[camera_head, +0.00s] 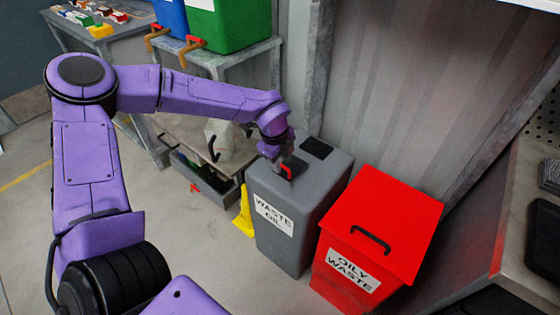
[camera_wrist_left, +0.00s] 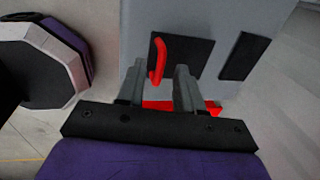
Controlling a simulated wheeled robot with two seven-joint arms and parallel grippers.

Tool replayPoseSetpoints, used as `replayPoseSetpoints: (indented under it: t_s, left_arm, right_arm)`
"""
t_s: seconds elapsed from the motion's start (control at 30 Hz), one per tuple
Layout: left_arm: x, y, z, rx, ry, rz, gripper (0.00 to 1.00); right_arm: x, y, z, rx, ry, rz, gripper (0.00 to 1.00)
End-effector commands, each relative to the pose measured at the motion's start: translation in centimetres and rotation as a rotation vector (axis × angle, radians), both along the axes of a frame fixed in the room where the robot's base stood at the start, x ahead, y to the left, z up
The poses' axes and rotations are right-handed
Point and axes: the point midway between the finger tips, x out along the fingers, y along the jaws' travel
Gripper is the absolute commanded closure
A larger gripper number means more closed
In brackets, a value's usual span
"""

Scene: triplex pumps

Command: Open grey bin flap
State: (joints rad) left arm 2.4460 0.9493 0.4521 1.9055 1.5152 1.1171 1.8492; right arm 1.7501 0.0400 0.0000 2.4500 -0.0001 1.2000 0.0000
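The grey bin (camera_head: 323,205), labelled WASTE OIL, stands upright against the corrugated wall. Its top has a dark flap (camera_wrist_left: 196,58) with a red handle (camera_head: 288,172), and the flap looks closed. My left gripper (camera_head: 281,163) is right at the handle, above the bin top. In the left wrist view the gripper (camera_wrist_left: 159,66) has its two grey fingers apart. The red handle (camera_wrist_left: 158,58) shows between the fingertips. I cannot tell whether a finger touches it. My right gripper is not in view.
A red OILY WASTE bin (camera_head: 385,218) stands close on the right. A second dark panel (camera_head: 316,148) is on the grey bin's top. A yellow object (camera_head: 244,213) is on the floor at left. Blue and green bins (camera_head: 230,25) stand on a bench behind; a workbench is at right.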

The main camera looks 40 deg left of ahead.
Motion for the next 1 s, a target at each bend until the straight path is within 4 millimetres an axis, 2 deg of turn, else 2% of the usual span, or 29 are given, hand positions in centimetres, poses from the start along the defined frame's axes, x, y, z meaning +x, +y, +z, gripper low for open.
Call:
replayPoseSetpoints:
  t_s: [0.23,0.27,0.3,0.37,1.0]
  left_arm:
    - [0.05,0.0,-0.22,0.0,0.0,-0.001,0.64]
    - [0.05,0.0,-0.22,0.0,0.0,-0.001,0.67]
    - [0.05,0.0,-0.22,0.0,0.0,-0.001,0.8]
    - [0.04,0.0,-0.23,0.0,0.0,-0.001,1.0]
    - [0.03,0.0,-0.22,0.001,0.0,-0.001,1.0]
  right_arm:
    - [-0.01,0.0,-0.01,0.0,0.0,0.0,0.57]
    - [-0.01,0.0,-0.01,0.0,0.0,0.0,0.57]
    - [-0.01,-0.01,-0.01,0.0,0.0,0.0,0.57]
    - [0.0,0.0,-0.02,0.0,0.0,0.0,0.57]
    - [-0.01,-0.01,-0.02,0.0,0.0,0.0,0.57]
